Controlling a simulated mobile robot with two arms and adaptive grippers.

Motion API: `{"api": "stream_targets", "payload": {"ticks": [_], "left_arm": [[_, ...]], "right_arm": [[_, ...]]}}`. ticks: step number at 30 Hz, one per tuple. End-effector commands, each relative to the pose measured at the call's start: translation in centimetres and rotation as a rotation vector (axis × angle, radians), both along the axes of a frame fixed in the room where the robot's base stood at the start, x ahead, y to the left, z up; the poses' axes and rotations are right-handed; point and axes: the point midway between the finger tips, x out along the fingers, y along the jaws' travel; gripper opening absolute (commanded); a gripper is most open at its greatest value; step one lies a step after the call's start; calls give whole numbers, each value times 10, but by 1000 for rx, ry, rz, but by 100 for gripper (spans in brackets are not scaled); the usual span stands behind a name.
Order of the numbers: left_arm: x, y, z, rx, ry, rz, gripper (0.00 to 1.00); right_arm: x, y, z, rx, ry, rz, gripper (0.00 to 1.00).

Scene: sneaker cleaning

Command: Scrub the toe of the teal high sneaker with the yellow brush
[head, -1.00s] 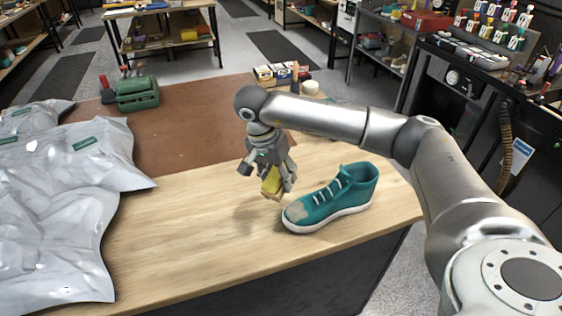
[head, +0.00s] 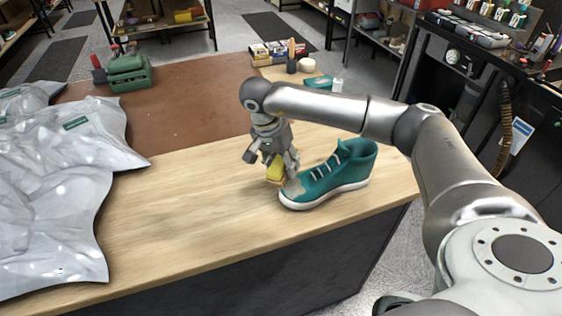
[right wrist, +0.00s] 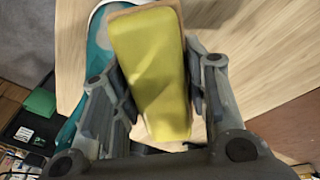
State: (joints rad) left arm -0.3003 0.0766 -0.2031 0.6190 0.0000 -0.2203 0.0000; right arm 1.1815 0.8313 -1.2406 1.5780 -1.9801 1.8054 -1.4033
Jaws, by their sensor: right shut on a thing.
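The teal high sneaker (head: 335,178) stands upright on the wooden table, its toe to the left with a pale dirty patch (head: 297,187) on it. My right gripper (head: 274,168) is shut on the yellow brush (head: 275,172) and holds it at the toe, at its left side. I cannot tell for sure whether the bristles touch the toe. In the right wrist view the yellow brush (right wrist: 152,75) sits between the two fingers (right wrist: 160,95) and covers part of the sneaker (right wrist: 97,60) behind it. My left gripper is not in view.
Silvery plastic bags (head: 55,190) cover the left of the table (head: 170,215). Small boxes and bottles (head: 280,52) stand at the back. The wood left of the sneaker is clear.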

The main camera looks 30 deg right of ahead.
Motion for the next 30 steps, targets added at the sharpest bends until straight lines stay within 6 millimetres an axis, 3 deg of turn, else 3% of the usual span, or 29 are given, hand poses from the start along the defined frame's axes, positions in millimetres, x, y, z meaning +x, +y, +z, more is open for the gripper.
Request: {"api": "stream_targets", "payload": {"ticks": [30], "left_arm": [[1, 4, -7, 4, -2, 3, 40]], "right_arm": [[0, -2, -9, 0, 0, 0, 22]]}}
